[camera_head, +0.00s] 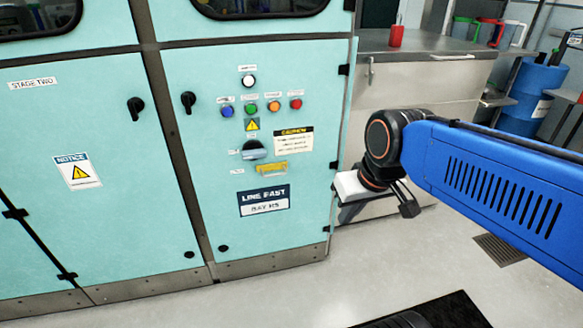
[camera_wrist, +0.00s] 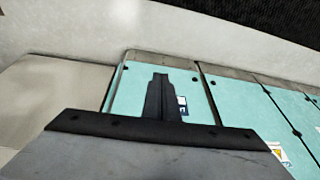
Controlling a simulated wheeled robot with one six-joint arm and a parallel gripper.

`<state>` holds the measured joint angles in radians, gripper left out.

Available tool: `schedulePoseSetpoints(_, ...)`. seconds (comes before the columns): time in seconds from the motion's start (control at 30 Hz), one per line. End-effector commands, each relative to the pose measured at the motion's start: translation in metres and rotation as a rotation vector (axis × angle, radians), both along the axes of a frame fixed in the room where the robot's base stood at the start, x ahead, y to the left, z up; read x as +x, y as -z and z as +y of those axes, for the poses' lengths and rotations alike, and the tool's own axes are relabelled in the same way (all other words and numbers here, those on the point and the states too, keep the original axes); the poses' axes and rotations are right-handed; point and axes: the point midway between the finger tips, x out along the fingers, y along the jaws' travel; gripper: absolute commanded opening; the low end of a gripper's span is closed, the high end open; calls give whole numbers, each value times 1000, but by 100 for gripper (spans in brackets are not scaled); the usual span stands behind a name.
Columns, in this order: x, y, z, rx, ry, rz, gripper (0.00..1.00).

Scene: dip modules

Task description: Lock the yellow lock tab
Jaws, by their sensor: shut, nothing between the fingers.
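The yellow lock tab (camera_head: 272,168) is a small yellow piece on the teal cabinet door in the head view. It sits below a dark rotary switch (camera_head: 254,150) and above the LINE FAST label (camera_head: 264,200). Its exact setting is too small to read. My gripper (camera_wrist: 159,80) is shut and empty in the wrist view, its dark fingers together in front of the cabinet, which appears upside down. In the head view the end of my arm is to the right of the tab, apart from it. I cannot make out the tab in the wrist view.
The teal cabinet (camera_head: 95,190) has door handles, a white button, and blue, green, orange and red buttons (camera_head: 295,104) above the tab. A grey counter (camera_head: 430,42) with a red cup (camera_head: 396,36) stands at right. Blue barrels (camera_head: 533,98) are beyond. The floor in front is mostly clear.

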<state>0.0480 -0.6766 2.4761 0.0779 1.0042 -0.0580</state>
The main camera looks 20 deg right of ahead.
Motion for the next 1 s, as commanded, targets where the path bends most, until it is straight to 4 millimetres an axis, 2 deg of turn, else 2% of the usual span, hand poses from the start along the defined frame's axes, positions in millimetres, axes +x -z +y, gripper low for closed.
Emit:
schedulePoseSetpoints(0.57,92,-15,-3,209,30,170,0)
schedulePoseSetpoints(1.0,172,-14,-24,399,46,240,0)
